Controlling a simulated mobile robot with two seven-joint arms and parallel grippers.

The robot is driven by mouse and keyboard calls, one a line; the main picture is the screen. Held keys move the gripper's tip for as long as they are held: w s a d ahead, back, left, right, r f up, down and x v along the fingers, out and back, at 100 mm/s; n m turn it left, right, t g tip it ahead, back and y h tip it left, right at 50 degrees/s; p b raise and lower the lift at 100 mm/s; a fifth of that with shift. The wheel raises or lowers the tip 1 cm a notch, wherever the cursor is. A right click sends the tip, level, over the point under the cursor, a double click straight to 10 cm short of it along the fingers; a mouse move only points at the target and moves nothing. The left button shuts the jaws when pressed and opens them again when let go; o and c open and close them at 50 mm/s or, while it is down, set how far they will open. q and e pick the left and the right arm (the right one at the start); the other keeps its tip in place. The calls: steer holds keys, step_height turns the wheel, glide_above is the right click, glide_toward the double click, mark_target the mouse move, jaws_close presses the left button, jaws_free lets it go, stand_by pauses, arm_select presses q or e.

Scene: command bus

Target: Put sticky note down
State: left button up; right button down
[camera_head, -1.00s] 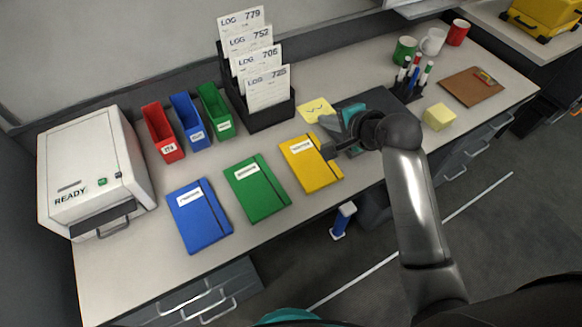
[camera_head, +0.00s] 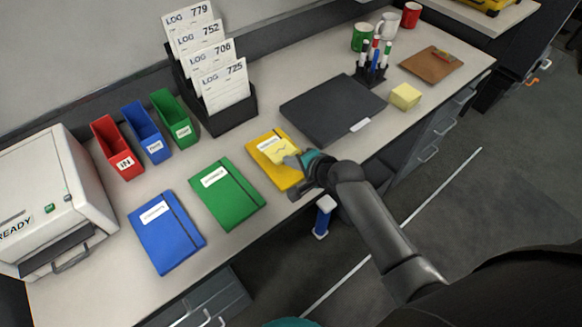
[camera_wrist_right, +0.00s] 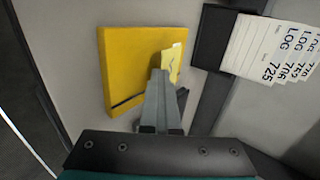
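The yellow sticky note (camera_head: 280,150) with a dark scribble is at my right gripper's fingertips, over the upper part of the yellow notebook (camera_head: 286,176). My right gripper (camera_head: 297,162) comes in from the lower right and covers part of the notebook. In the right wrist view, the gripper's fingers (camera_wrist_right: 163,85) are close together on the sticky note (camera_wrist_right: 173,58), and the yellow notebook (camera_wrist_right: 125,50) lies just beneath. I cannot tell whether the note touches the cover. My left gripper is not in view.
A green notebook (camera_head: 226,196) and a blue notebook (camera_head: 165,234) lie to the left. A dark flat pad (camera_head: 325,105) lies to the right, with a yellow note block (camera_head: 405,96) beyond it. The log-card rack (camera_head: 235,113) stands behind. The desk's front edge is close.

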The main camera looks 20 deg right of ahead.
steer(key=shift+f, duration=0.9)
steer(key=shift+f+b, duration=0.4)
steer(key=shift+f, duration=0.05)
steer(key=c, duration=1.4)
jaws_free()
steer(key=shift+r, duration=0.1)
steer(key=shift+c, duration=0.2)
steer(key=shift+r+p, duration=0.35)
steer(key=shift+r, duration=0.1)
steer(key=p+v, duration=0.3)
steer(key=v, duration=0.9)
steer(key=shift+p, duration=0.4)
steer(key=shift+f, duration=0.2)
